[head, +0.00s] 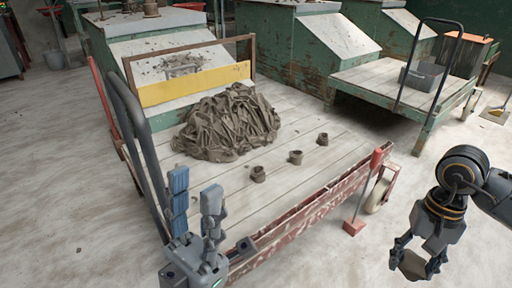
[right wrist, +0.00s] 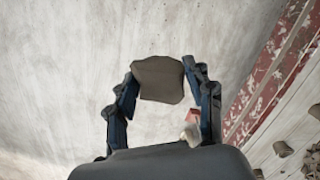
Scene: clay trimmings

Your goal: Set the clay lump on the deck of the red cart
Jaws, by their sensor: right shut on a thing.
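The grey-brown clay lump (head: 412,265) is held in my right gripper (head: 415,262), above the floor to the right of the red cart (head: 300,212). In the right wrist view the lump (right wrist: 158,80) sits between the two fingers of the gripper (right wrist: 166,88). The cart's chipped red edge (right wrist: 272,82) runs along the right of that view. The cart's pale plank deck bears a large crumpled clay heap (head: 230,122) and three small clay pieces (head: 258,174) in a row. My left gripper (head: 195,190) is open and empty, fingers up, in front of the deck's near left part.
A dark handle (head: 128,110) stands at the cart's left. A yellow board (head: 195,84) stands at the back. A red-ended post (head: 354,227) is at the right edge. Another cart (head: 385,80) with a grey bin (head: 422,76) stands behind. The deck's front and right are mostly bare.

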